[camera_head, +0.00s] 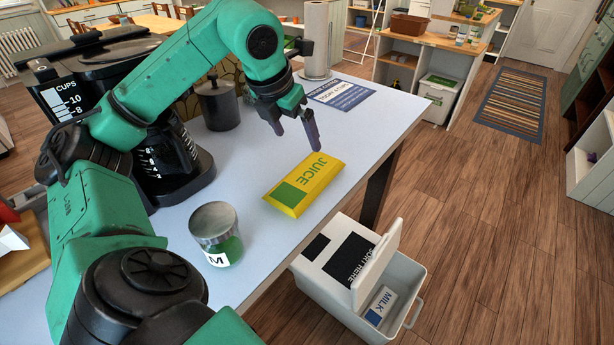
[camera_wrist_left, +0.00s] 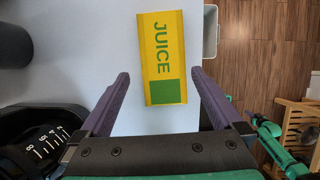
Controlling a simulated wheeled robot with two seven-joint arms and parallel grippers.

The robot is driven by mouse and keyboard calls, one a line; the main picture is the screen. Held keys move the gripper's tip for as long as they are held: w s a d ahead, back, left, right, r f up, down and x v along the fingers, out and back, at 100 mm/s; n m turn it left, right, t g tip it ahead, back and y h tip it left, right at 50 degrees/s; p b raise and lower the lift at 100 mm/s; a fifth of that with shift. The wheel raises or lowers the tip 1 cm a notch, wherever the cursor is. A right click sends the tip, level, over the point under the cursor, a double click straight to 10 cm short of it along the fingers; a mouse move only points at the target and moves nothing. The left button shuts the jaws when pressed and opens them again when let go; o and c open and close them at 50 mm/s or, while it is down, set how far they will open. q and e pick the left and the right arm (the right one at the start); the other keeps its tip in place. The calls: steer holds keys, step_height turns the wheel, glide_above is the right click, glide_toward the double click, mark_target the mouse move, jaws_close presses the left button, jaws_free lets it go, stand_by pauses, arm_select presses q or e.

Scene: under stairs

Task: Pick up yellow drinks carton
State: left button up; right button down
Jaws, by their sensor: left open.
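The yellow drinks carton (camera_head: 304,183) lies flat on the pale table, with green "JUICE" lettering and a green square. In the left wrist view the carton (camera_wrist_left: 162,50) lies ahead, its near end reaching between the purple fingertips. My left gripper (camera_head: 297,137) is open and empty, above the table just beyond the carton in the head view. Its fingers also show in the left wrist view (camera_wrist_left: 159,80), spread wider than the carton and apart from it.
A glass jar marked M (camera_head: 216,233), a dark canister (camera_head: 217,103) and a black coffee maker (camera_head: 165,160) stand on the table (camera_head: 262,235). A paper towel roll (camera_head: 318,40) stands behind. A white bin (camera_head: 335,262) holding a milk carton (camera_head: 380,304) sits below the table's right edge.

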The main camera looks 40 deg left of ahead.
arm_select(q)
steer(key=b, duration=0.3)
glide_toward(311, 172)
steer(key=shift+x, duration=0.85)
steer(key=b+x, duration=0.3)
steer(key=x, duration=0.3)
steer(key=shift+s+d+f+b, duration=0.1)
steer(key=shift+s+f+b, duration=0.05)
steer(key=shift+b, duration=0.25)
steer(key=shift+w+f, duration=0.25)
steer(key=shift+f, duration=0.05)
steer(key=shift+r, duration=0.1)
arm_select(e)
step_height(311, 172, down, 7)
steer(key=s, duration=0.1)
steer(key=shift+s+d+f, duration=0.15)
steer(key=shift+s+d, duration=0.15)
steer(key=shift+s, duration=0.1)
arm_select(q)
steer(key=shift+r, duration=0.1)
steer(key=c, duration=1)
steer(key=shift+c, duration=0.2)
arm_select(e)
steer(key=shift+s+d, duration=0.1)
steer(key=shift+d, duration=0.15)
